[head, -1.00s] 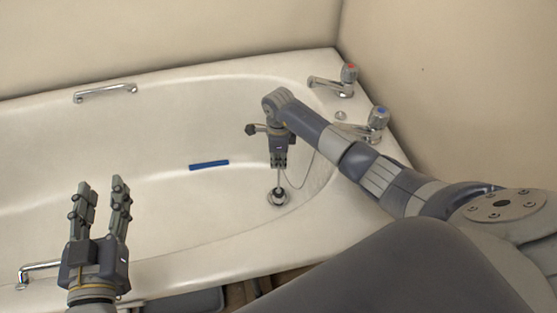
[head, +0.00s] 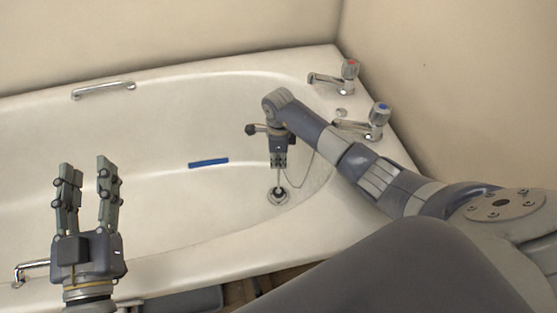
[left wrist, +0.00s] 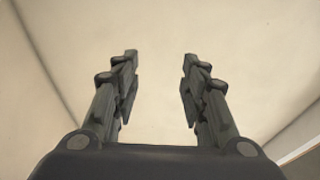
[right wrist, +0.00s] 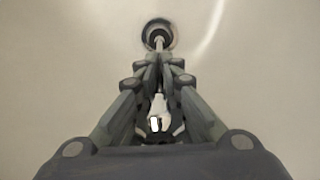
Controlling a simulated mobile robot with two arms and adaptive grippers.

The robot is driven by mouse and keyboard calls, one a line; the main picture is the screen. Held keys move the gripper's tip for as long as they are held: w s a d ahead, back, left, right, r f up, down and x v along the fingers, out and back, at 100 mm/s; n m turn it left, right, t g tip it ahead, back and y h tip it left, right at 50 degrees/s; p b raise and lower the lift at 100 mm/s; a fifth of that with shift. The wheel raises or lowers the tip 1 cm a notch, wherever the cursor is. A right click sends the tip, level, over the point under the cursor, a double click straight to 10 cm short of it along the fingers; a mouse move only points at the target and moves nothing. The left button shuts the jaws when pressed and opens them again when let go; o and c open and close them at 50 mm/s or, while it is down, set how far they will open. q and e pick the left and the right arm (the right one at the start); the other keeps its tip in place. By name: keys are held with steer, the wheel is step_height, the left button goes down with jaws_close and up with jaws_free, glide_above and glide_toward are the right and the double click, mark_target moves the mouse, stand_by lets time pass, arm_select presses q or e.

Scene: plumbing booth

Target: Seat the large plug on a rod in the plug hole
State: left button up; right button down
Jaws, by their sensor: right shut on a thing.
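My right gripper (head: 278,166) points down into the bath and is shut on the upper part of a thin pale rod (head: 279,180). The dark plug (head: 278,190) at the rod's lower end is at the metal ring of the plug hole (head: 270,198). In the right wrist view the rod (right wrist: 159,44) runs from between the shut fingers (right wrist: 159,62) to the plug, which overlaps the round plug hole (right wrist: 157,33). I cannot tell how deep the plug sits. My left gripper (head: 86,170) is open and empty above the bath's near side, its fingers (left wrist: 158,75) well apart.
A blue bar (head: 208,162) lies in the bath left of the right gripper. A thin chain (head: 304,174) hangs near the plug hole. A grab handle (head: 104,89) is on the far rim.

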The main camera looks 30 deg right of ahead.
arm_select(q)
steer(key=shift+s+d+r+t+h+b, duration=0.1)
steer(key=shift+s+r+t+h+b, duration=0.15)
steer(key=shift+r+t, duration=0.45)
steer(key=shift+s+r+t+h+b, duration=0.15)
steer(key=shift+s+r+t, duration=0.2)
steer(key=shift+r, duration=0.65)
steer(key=shift+s+d+r+t+h+b, duration=0.15)
steer(key=shift+s+r+t, duration=0.25)
steer(key=shift+r, duration=0.45)
arm_select(e)
steer(key=shift+f, duration=0.75)
arm_select(q)
steer(key=shift+s+a+r+t, duration=0.15)
steer(key=shift+s+r+t, duration=0.2)
steer(key=shift+r+t, duration=0.25)
arm_select(e)
steer(key=shift+f, duration=0.25)
steer(key=c, duration=1.7)
jaws_free()
arm_select(q)
steer(key=shift+r, duration=0.1)
arm_select(e)
steer(key=shift+o, duration=0.2)
step_height(320, 180, up, 7)
steer(key=shift+w+d+f, duration=0.1)
steer(key=shift+w, duration=0.05)
steer(key=shift+d+r, duration=0.1)
steer(key=shift+r, duration=0.5)
steer(key=shift+a, duration=0.2)
